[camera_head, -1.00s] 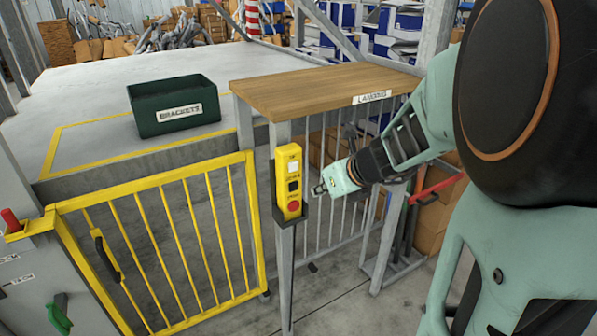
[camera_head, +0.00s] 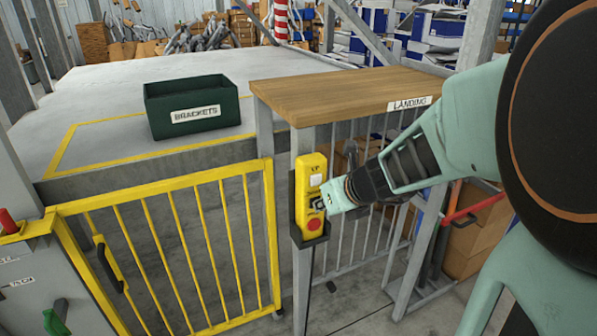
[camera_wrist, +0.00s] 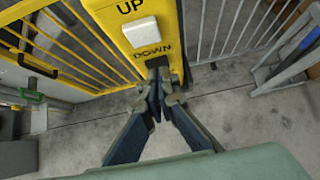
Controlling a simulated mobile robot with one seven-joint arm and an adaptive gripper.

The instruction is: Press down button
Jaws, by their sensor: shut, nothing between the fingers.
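The yellow button box (camera_head: 310,183) is upright on a grey post. It has a white button (camera_head: 315,181) at the top, a dark button below it, and a red button (camera_head: 314,224) at the bottom. My gripper (camera_head: 319,203) is shut with its tips at the dark button and covers most of it. In the wrist view the shut fingertips (camera_wrist: 157,76) are just below the "DOWN" label on the yellow box (camera_wrist: 118,32). The white "UP" button (camera_wrist: 138,31) is clear above them. I cannot tell whether the dark button is pressed in.
A yellow barred gate (camera_head: 175,250) stands left of the post. A wooden-topped stand marked "LANDING" (camera_head: 335,92) is behind the box, with grey bars below. A green "BRACKETS" bin (camera_head: 192,105) sits on the platform. A red handle (camera_head: 475,208) is at right.

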